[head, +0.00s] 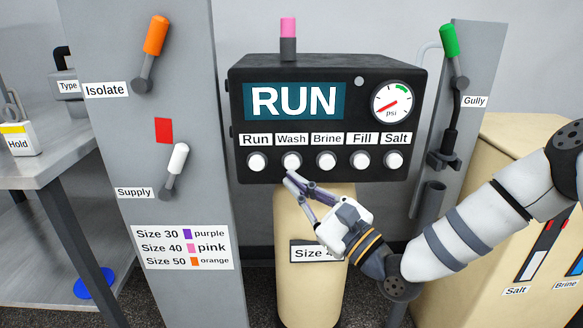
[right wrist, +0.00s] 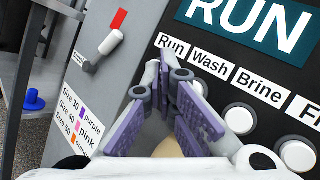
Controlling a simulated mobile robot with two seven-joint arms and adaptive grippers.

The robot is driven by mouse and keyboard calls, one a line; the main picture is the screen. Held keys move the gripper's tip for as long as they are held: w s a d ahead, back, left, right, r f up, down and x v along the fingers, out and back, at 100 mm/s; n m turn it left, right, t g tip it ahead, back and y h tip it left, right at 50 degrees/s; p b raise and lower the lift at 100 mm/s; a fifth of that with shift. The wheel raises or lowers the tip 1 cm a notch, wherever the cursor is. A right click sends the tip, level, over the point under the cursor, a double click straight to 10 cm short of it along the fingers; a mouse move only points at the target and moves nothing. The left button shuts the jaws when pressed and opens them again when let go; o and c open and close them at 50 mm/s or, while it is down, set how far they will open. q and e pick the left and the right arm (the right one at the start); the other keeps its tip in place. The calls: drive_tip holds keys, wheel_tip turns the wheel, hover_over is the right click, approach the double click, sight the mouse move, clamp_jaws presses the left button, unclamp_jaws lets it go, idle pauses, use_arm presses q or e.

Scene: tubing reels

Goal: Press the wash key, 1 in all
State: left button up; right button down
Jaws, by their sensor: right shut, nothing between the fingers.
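The wash key (head: 292,161) is a round white button under the "Wash" label (head: 292,139) on the black control box (head: 320,78). My right gripper (head: 290,176) is shut and empty. Its fingertips are just below the wash key in the head view, overlapping its lower edge; I cannot tell whether they touch it. In the right wrist view the shut purple-padded fingers (right wrist: 165,75) point toward the "Wash" label (right wrist: 210,68) and mostly hide the wash key. My left gripper is not in view.
The brine key (head: 326,160) and run key (head: 257,161) sit close on either side. The display (head: 294,101) reads RUN. A beige cylinder (head: 300,220) stands below the box. A grey panel (head: 170,60) with levers stands left, another pillar (head: 478,60) right.

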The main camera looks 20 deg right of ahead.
sight(296, 165)
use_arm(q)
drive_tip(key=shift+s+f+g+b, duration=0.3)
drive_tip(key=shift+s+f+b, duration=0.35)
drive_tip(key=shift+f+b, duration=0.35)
use_arm(e)
drive_tip(key=shift+w+d, duration=0.25)
drive_tip(key=shift+w, duration=0.65)
drive_tip(key=shift+w+d, duration=0.25)
drive_tip(key=shift+w, duration=0.6)
drive_tip(key=shift+w+d, duration=0.25)
drive_tip(key=shift+w, duration=0.65)
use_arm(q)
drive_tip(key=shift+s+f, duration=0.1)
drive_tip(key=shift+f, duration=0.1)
use_arm(e)
drive_tip(key=shift+w+d, duration=0.1)
drive_tip(key=shift+w, duration=0.3)
use_arm(q)
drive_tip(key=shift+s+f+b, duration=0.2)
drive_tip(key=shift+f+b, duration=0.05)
drive_tip(key=shift+b, duration=0.2)
use_arm(e)
drive_tip(key=shift+w+d, duration=0.15)
drive_tip(key=shift+w, duration=0.25)
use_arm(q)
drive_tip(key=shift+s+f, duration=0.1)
use_arm(e)
drive_tip(key=shift+w+d+r, duration=0.2)
drive_tip(key=shift+w+r, duration=0.05)
drive_tip(key=shift+s, duration=0.1)
